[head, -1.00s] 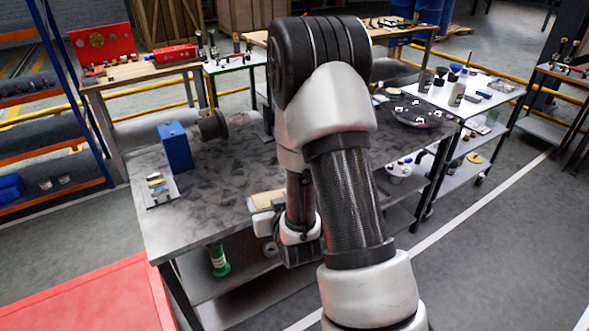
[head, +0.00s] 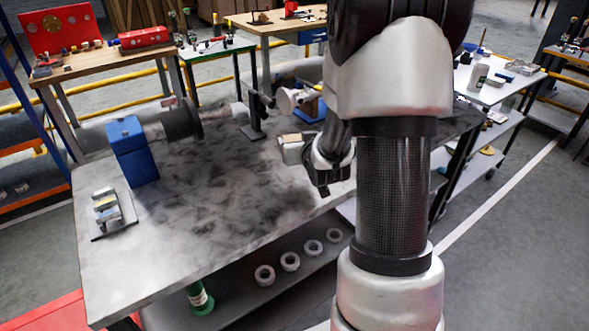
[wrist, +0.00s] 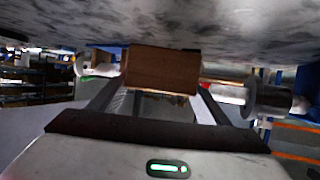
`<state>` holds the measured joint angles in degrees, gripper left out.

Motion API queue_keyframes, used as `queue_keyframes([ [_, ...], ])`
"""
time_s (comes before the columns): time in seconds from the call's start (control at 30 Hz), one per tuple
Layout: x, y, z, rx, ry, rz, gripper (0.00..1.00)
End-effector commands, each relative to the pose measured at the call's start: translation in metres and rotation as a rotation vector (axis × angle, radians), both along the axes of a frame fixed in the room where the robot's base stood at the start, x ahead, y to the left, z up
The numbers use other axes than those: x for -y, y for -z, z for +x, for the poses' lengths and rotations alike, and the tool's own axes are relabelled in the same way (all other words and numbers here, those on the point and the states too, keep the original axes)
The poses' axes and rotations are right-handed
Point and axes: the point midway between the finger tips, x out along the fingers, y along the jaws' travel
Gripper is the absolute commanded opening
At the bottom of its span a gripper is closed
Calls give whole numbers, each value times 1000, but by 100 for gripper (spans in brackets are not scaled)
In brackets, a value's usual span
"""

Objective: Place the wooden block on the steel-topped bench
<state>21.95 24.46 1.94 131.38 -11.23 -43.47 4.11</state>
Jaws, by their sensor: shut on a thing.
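The wooden block (wrist: 163,68) is brown and sits between the two fingers of my gripper (wrist: 162,90) in the wrist view. The gripper is shut on it. The bench top is grey and stained. In the wrist view its surface (wrist: 235,30) fills the upper part. I cannot tell whether the block touches the bench. My arm hides part of the bench's right side.
A blue block-shaped fixture (head: 133,150) with a dark cylinder (head: 182,121) stands at the bench's back left. A plate with small metal parts (head: 108,212) lies at the left. A dark stand (head: 255,118) is behind my gripper. The bench's middle and front are clear.

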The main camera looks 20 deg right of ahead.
Motion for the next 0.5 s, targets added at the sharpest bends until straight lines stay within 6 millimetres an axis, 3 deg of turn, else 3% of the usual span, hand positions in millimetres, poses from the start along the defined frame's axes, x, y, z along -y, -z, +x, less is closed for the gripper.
queue_keyframes([
  [0.1,0,23,0,-2,-1,1,44],
  [0.33,0,41,0,0,-1,0,44],
  [0.5,-1,66,0,-1,-1,1,44],
])
